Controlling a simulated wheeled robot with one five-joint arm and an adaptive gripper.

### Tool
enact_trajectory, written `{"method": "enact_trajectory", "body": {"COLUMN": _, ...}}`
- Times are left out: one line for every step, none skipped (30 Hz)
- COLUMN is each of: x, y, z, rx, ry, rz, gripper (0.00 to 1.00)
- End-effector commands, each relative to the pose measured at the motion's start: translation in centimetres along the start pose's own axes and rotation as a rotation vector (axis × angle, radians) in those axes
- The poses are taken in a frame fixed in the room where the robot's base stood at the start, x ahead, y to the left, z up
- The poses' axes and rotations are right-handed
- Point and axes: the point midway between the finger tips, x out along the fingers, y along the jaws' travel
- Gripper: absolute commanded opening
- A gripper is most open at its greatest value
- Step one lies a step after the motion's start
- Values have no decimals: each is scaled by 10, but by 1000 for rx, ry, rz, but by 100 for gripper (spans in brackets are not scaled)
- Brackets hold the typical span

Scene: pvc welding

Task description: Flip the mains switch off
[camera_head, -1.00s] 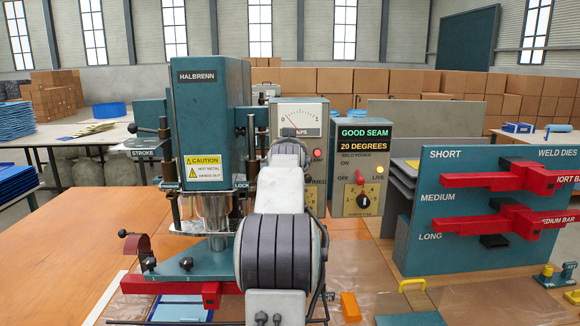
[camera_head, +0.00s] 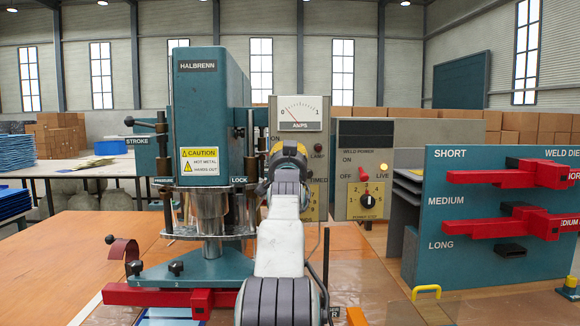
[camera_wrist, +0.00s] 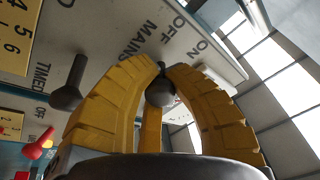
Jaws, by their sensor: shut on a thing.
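The mains switch (camera_wrist: 161,91) is a small dark lever with a ball end on a pale panel (camera_wrist: 95,35) marked MAINS, OFF and ON in the wrist view. My gripper (camera_head: 288,150) is up at the panel under the amps meter in the head view and hides the switch there. In the wrist view its yellow fingers are closed around the ball end. The fingers partly cover the lever, so its exact angle is hard to tell. The weld display (camera_head: 366,132) is dark, and the lamp (camera_head: 317,149) looks unlit.
A second dark knob (camera_wrist: 66,97) marked TIMED stands beside my fingers. The teal Halbrenn press (camera_head: 210,110) stands close on the left. The weld power box (camera_head: 345,205) and the die rack (camera_head: 430,260) with red bars are on the right.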

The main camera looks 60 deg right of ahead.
Motion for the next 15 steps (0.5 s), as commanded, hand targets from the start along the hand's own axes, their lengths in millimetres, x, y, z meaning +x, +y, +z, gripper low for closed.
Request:
{"method": "enact_trajectory", "body": {"x": -1, "y": 7, "z": 14, "rx": 2, "ry": 9, "rz": -10, "gripper": 0}}
{"method": "enact_trajectory", "body": {"x": -1, "y": 7, "z": 14, "rx": 3, "ry": 22, "rz": -19, "gripper": 0}}
{"method": "enact_trajectory", "body": {"x": -1, "y": 7, "z": 14, "rx": 5, "ry": 39, "rz": -31, "gripper": 0}}
{"method": "enact_trajectory", "body": {"x": -1, "y": 8, "z": 14, "rx": 6, "ry": 51, "rz": -39, "gripper": 0}}
{"method": "enact_trajectory", "body": {"x": -1, "y": 8, "z": 14, "rx": 7, "ry": 64, "rz": -48, "gripper": 0}}
{"method": "enact_trajectory", "body": {"x": 0, "y": 8, "z": 15, "rx": 8, "ry": 80, "rz": -59, "gripper": 0}}
{"method": "enact_trajectory", "body": {"x": 0, "y": 8, "z": 15, "rx": 9, "ry": 91, "rz": -67, "gripper": 0}}
{"method": "enact_trajectory", "body": {"x": 0, "y": 8, "z": 15, "rx": 10, "ry": 102, "rz": -75, "gripper": 0}}
{"method": "enact_trajectory", "body": {"x": 0, "y": 8, "z": 15, "rx": 11, "ry": 116, "rz": -84, "gripper": 0}}
{"method": "enact_trajectory", "body": {"x": 0, "y": 8, "z": 15, "rx": 12, "ry": 127, "rz": -92, "gripper": 0}}
{"method": "enact_trajectory", "body": {"x": 0, "y": 8, "z": 15, "rx": 13, "ry": 135, "rz": -98, "gripper": 0}}
{"method": "enact_trajectory", "body": {"x": 1, "y": 9, "z": 15, "rx": 14, "ry": 146, "rz": -105, "gripper": 0}}
{"method": "enact_trajectory", "body": {"x": 1, "y": 9, "z": 15, "rx": 14, "ry": 155, "rz": -111, "gripper": 0}}
{"method": "enact_trajectory", "body": {"x": 1, "y": 9, "z": 15, "rx": 15, "ry": 162, "rz": -117, "gripper": 0}}
{"method": "enact_trajectory", "body": {"x": 1, "y": 9, "z": 15, "rx": 16, "ry": 171, "rz": -123, "gripper": 0}}
